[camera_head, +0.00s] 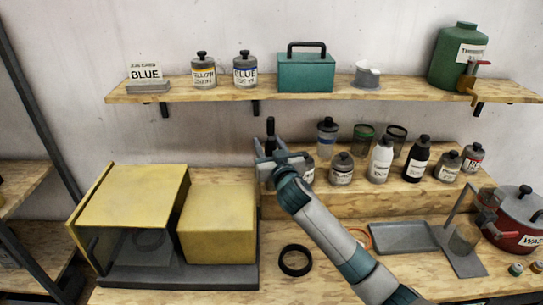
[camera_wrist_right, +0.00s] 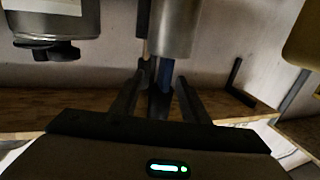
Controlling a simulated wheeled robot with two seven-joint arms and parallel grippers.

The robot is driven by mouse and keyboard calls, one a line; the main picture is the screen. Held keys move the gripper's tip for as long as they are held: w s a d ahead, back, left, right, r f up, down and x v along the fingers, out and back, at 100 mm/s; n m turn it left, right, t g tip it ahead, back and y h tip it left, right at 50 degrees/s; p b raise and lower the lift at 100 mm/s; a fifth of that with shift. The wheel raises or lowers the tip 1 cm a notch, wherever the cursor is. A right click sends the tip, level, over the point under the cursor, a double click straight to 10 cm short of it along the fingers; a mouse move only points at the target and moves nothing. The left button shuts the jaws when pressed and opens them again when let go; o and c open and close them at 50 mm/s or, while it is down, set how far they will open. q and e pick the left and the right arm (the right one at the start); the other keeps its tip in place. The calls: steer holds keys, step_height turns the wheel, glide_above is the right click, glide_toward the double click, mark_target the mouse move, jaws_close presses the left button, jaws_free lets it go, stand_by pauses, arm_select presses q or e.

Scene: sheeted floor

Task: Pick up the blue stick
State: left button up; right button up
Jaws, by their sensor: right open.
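In the right wrist view, which looks upside down, a slim blue stick (camera_wrist_right: 166,76) shows between the two dark fingers of my right gripper (camera_wrist_right: 160,90). A dark upright shape and a tan strip are close beside it, and a grey cylinder partly covers it. The fingers are apart, and I see no clear contact with the stick. In the head view my right gripper (camera_head: 272,157) is at the left end of the raised wooden shelf, in front of a dark upright object (camera_head: 270,132). The blue stick cannot be made out there. My left gripper is not in view.
A grey jar (camera_head: 342,168) and several bottles stand right of the gripper on the raised shelf (camera_head: 330,204). A yellow box unit (camera_head: 218,224) is at the lower left. A black ring (camera_head: 295,272) and a grey tray (camera_head: 404,250) lie on the bench. An upper shelf (camera_head: 220,92) runs above.

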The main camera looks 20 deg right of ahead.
stand_by(0.3)
jaws_close()
steer(key=shift+r, duration=0.1)
step_height(320, 180, up, 18)
steer(key=b, duration=0.5)
stand_by(0.5)
